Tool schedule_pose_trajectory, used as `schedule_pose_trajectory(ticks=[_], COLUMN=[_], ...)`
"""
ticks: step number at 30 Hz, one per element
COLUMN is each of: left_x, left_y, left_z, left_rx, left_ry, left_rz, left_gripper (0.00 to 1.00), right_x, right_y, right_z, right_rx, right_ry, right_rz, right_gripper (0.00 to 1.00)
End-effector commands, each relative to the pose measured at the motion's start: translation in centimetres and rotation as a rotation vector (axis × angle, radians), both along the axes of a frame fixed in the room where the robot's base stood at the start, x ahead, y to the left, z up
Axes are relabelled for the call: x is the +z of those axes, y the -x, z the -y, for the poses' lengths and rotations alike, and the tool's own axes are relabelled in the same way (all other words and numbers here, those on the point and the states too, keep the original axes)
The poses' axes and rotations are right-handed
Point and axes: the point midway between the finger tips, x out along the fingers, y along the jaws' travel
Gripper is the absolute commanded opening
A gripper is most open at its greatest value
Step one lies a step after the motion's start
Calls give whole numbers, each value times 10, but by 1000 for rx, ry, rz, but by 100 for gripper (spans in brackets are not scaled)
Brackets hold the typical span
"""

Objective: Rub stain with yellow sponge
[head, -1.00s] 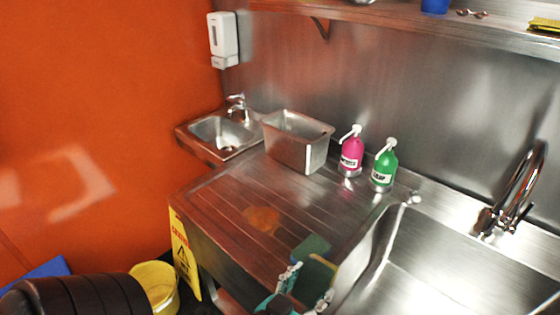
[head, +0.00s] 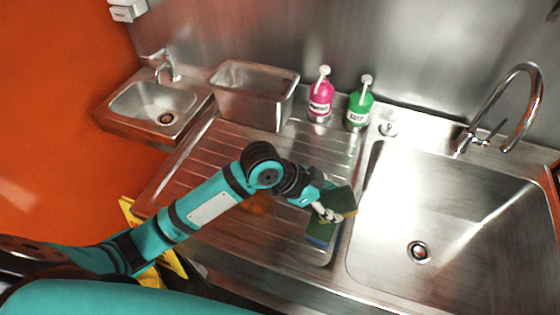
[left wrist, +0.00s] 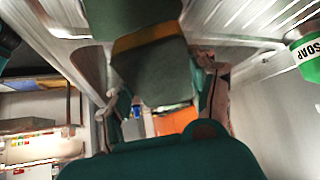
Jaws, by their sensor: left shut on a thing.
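My left gripper (head: 325,212) is shut on the yellow sponge (head: 350,212), which has a dark green pad and a yellow layer. It is tilted at the right end of the ridged drainboard (head: 200,165), near the basin edge. In the left wrist view the held sponge (left wrist: 165,75) is between the fingers. A second sponge (head: 319,241), green with a blue layer, lies on the drainboard just below the gripper. The orange-brown stain (head: 259,206) is on the drainboard left of the gripper, partly hidden by my left forearm. My right gripper is out of view.
A steel bin (head: 252,105) stands at the back of the drainboard. A pink bottle (head: 320,100) and a green soap bottle (head: 359,106) stand to its right. The large sink (head: 450,220) is on the right, a small sink (head: 155,105) at left. The drainboard's left part is clear.

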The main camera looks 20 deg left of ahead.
Motion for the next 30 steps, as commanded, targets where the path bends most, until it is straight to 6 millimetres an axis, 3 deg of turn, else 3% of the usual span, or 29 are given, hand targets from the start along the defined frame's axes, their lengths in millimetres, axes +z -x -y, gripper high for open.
schedule_pose_trajectory(ticks=[6, 9, 12, 19, 30], left_x=[17, 33, 45, 47, 10], left_y=[-14, -16, -16, -15, -15], left_z=[-61, -92, -112, -123, -122], left_rx=[-385, -498, -558, -595, -593], left_ry=[-225, -298, -336, -359, -358], left_rz=[-47, -48, -47, -44, -43], left_gripper=[34, 34, 34, 34, 34], right_x=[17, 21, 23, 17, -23], right_y=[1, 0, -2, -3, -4], right_z=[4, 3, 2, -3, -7], right_rx=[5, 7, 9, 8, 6], right_ry=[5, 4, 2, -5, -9], right_rz=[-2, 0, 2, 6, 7], right_gripper=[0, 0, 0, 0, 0])
